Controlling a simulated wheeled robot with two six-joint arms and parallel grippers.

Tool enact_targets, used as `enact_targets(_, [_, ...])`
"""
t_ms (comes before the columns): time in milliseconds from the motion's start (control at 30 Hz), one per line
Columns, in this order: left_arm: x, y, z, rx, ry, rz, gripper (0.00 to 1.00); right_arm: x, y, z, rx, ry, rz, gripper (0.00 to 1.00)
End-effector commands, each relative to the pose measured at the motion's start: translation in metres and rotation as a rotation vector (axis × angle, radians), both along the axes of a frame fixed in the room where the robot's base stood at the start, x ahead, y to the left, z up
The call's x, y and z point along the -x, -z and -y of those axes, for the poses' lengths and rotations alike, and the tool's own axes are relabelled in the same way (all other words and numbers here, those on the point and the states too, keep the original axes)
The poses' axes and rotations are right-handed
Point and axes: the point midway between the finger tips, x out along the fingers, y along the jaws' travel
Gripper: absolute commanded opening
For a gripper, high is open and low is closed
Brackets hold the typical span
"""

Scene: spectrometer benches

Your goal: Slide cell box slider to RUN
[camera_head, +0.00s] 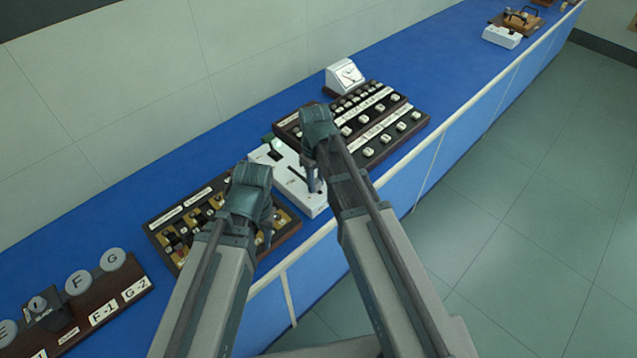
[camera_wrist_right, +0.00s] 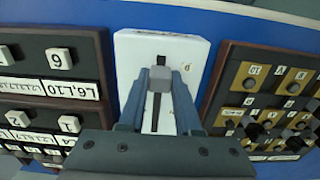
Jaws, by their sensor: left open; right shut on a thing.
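The white cell box (camera_head: 299,188) stands on the blue bench between two dark panels. It also shows in the right wrist view (camera_wrist_right: 188,52), with a long dark slot (camera_wrist_right: 161,59) along its top and small marks beside it. A grey slider knob (camera_wrist_right: 159,81) sits in the slot near its upper end in that view. My right gripper (camera_head: 313,182) is shut on the knob, with one finger on each side. The lettering on the box is too small to read. My left gripper (camera_head: 267,230) is open over the brass-fitted panel, and its fingertips are partly hidden.
A panel with brass fittings (camera_head: 165,214) lies left of the box. A panel of white knobs (camera_head: 408,110) lies right of it, with a white meter (camera_head: 345,77) behind. A panel with grey discs (camera_head: 112,260) is at lower left. A pale rail (camera_head: 461,117) runs along the bench front.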

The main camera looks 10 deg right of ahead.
Motion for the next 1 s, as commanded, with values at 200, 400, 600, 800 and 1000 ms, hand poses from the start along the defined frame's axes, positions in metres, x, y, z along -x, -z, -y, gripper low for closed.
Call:
enact_targets(200, [0.000, 0.000, 0.000, 0.000, 0.000, 0.000, 0.42, -0.047, 0.000, -0.028, -0.001, -0.003, 0.002, 0.00])
enact_targets(400, [0.000, 0.000, 0.000, 0.000, 0.000, 0.000, 0.42, -0.060, 0.000, -0.039, 0.000, 0.000, 0.002, 0.00])
enact_targets(600, [0.000, 0.000, 0.000, 0.000, 0.000, 0.000, 0.42, -0.058, 0.000, -0.038, 0.000, 0.000, 0.000, 0.00])
enact_targets(800, [0.000, 0.000, 0.000, 0.000, 0.000, 0.000, 0.42, -0.058, 0.000, -0.038, -0.001, 0.000, 0.001, 0.62])
enact_targets(1000, [0.000, 0.000, 0.000, 0.000, 0.000, 0.000, 0.42, -0.058, 0.000, -0.038, -0.001, 0.000, 0.001, 0.62])
